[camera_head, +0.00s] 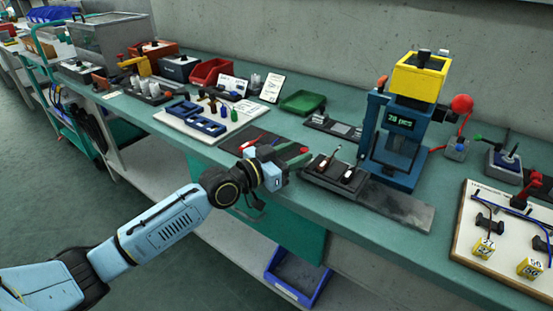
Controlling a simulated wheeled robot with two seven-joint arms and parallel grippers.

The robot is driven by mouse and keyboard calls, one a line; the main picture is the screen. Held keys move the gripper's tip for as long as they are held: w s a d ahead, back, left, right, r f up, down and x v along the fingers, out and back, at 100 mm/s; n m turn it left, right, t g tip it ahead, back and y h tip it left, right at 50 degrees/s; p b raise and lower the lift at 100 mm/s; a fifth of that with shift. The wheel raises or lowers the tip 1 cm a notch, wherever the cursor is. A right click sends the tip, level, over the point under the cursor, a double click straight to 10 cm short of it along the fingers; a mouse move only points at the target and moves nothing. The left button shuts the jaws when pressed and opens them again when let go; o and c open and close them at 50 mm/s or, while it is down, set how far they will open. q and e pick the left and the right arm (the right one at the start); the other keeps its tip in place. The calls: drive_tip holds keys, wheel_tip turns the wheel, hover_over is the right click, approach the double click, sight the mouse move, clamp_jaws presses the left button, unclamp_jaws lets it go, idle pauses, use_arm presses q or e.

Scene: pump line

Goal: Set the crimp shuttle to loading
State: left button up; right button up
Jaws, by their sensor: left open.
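The blue crimp press (400,125) with a yellow top and a lit display stands right of centre on the bench. A dark shuttle block (335,176) sits at the front left of its base, with two small white-and-orange parts and a thin upright lever on it. A grey plate (400,207) extends along the press front. My left gripper (299,157) is open and empty, just left of the shuttle block near the bench's front edge. Whether it touches the block cannot be told. My right gripper is out of view.
A dark mat with a red-handled tool (250,143) lies behind my left wrist. A green tray (302,103) and a red bin (210,71) stand farther back. A white board (478,262) with cables and yellow blocks lies at right. A blue bin (297,277) is below the bench.

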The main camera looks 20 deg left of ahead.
use_arm(q)
drive_tip(key=p+v, duration=0.2)
drive_tip(key=v, duration=1.1)
drive_tip(key=shift+p, duration=0.35)
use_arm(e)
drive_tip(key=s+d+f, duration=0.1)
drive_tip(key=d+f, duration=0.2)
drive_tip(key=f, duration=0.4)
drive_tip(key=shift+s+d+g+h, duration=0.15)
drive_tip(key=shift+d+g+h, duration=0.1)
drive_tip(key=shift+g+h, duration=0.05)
use_arm(q)
drive_tip(key=shift+w+r, duration=0.1)
